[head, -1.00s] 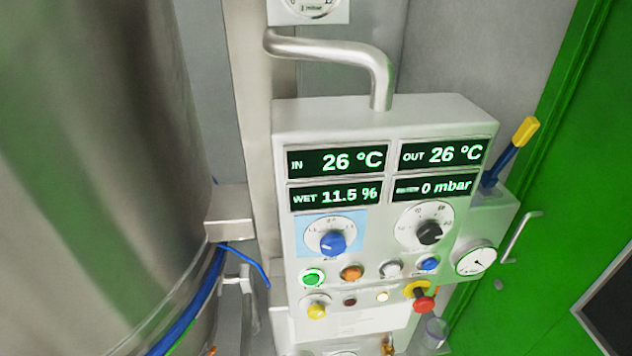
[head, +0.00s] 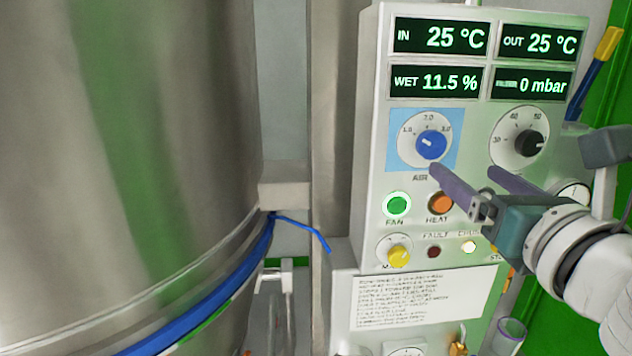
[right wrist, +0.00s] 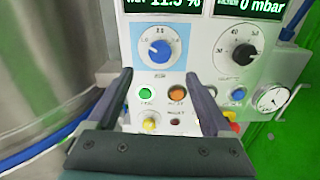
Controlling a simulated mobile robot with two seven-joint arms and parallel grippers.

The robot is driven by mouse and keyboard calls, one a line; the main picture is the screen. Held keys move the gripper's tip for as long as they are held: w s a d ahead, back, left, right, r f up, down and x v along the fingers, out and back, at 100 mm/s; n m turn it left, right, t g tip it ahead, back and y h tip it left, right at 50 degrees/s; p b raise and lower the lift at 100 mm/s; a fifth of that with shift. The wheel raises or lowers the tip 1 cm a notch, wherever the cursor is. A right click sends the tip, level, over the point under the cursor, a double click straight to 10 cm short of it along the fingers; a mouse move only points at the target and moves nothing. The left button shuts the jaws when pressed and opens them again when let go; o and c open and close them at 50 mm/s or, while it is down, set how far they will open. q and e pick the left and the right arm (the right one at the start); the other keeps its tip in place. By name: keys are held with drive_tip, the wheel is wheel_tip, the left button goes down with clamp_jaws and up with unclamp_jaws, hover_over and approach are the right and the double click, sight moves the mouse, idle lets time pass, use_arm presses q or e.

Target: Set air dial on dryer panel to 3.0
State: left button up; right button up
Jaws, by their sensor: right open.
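The air dial is a blue knob (head: 431,145) on a round white scale in a light blue square on the dryer panel (head: 368,200). Its scale runs from 1.0 at left through 2.0 at top to 3.0 at right. The knob's white mark points up and left, on the low side of 2.0. The knob also shows in the right wrist view (right wrist: 158,53). My right gripper (head: 463,170) is open and empty, just below and right of the knob in the head view, apart from it. Its fingers also show in the right wrist view (right wrist: 159,75), below the dial. My left gripper is out of view.
A second dial with a black knob (head: 529,143) sits right of the air dial. Below are a green FAN button (head: 397,205), an orange HEAT button (head: 440,203) and a yellow knob (head: 398,256). A large steel vessel (head: 130,130) stands at left.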

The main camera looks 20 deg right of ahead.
sight(434, 146)
drive_tip(key=x, duration=1)
drive_tip(key=shift+p, duration=0.3)
clamp_jaws()
